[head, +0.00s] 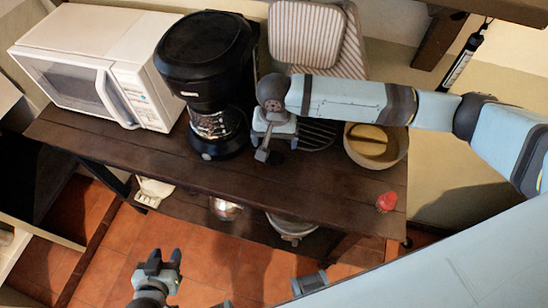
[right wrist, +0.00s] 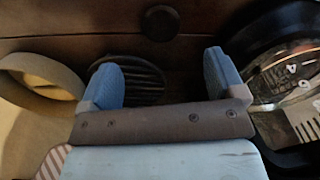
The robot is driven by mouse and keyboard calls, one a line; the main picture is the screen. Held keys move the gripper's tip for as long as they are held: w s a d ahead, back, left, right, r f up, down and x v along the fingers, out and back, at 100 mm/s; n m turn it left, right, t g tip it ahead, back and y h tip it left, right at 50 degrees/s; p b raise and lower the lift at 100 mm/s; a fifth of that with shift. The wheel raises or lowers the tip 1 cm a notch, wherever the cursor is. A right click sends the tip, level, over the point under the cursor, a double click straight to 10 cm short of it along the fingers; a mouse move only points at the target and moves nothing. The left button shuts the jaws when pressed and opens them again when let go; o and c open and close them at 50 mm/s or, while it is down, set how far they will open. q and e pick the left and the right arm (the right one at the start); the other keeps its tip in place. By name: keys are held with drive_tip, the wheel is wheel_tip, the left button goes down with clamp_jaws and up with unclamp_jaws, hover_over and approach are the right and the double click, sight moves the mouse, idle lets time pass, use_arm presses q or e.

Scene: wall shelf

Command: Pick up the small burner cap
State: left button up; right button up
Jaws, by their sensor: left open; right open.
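The small burner cap, a dark round disc (right wrist: 160,22), lies flat on the brown wooden shelf. In the head view it is a small black spot (head: 277,158) right beside my right gripper (head: 265,153). In the right wrist view my right gripper (right wrist: 163,78) is open and empty. Its two blue fingers are spread, and the cap lies beyond the fingertips, about midway between them and apart from both. My left gripper (head: 165,260) is open and empty, low at the left over the tiled floor, away from the shelf.
A black coffee maker (head: 207,85) stands left of my right gripper, with a white microwave (head: 100,60) further left. A dark ribbed grate (head: 318,133) and a tan round bowl (head: 378,146) are to the right. A red object (head: 386,202) sits near the right end. The shelf front (head: 190,187) is clear.

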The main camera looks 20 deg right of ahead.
sight(275, 160)
wheel_tip(275, 160, down, 9)
drive_tip(key=shift+s+f+p, duration=0.1)
drive_tip(key=shift+p, duration=0.2)
drive_tip(key=shift+c, duration=0.4)
drive_tip(key=c, duration=0.9)
